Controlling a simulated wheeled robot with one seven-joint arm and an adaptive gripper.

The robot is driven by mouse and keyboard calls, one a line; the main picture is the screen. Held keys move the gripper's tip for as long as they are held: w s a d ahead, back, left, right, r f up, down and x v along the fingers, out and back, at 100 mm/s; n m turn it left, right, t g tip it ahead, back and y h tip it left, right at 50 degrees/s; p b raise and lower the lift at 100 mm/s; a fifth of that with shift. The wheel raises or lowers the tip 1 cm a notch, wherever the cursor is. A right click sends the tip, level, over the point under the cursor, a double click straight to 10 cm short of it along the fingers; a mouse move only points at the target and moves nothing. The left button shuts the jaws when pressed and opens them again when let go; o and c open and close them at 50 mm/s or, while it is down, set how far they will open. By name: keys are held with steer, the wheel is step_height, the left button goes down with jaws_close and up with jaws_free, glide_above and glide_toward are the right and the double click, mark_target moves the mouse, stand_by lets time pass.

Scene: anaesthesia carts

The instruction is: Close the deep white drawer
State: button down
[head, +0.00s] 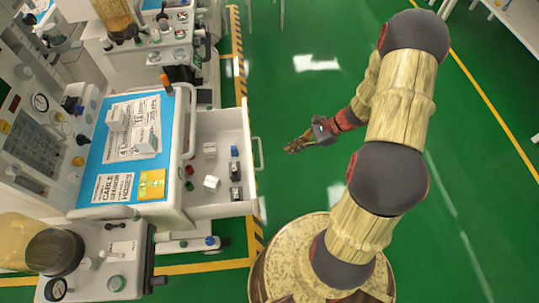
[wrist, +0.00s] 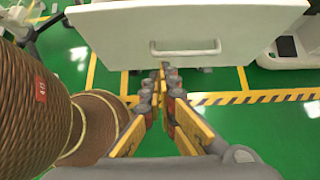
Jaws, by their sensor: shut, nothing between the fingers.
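The deep white drawer (head: 220,165) is pulled out to the right from the anaesthesia cart (head: 160,209) in the head view. Small boxes, vials and other items lie inside it. Its handle (head: 258,153) is on the right-hand front. In the wrist view the drawer front (wrist: 235,22) fills the top, with the handle (wrist: 185,52) along its lower part. My gripper (head: 292,148) is shut and empty, to the right of the drawer front and apart from it in the head view. In the wrist view the fingertips (wrist: 164,72) point toward the handle, slightly left of its middle.
The cart top carries a blue mat (head: 98,177) with papers and a yellow item (head: 152,185). Other equipment (head: 85,262) stands at lower left. Yellow-black floor tape (head: 240,60) runs beside the cart. Green floor (head: 300,95) to the right of the drawer is clear.

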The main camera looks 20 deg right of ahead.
steer(key=shift+w+a+r+b+x, duration=0.1)
steer(key=shift+a+r+b+x, duration=0.5)
steer(key=shift+x, duration=1.55)
steer(key=shift+w+r+b+x, duration=0.1)
steer(key=shift+b+x, duration=0.85)
steer(key=shift+x, duration=1.2)
steer(key=shift+w+a+r+b+x, duration=0.1)
steer(key=shift+a+r+b+x, duration=0.45)
steer(key=shift+x, duration=1.6)
steer(key=shift+d+f, duration=0.2)
steer(key=shift+d, duration=0.05)
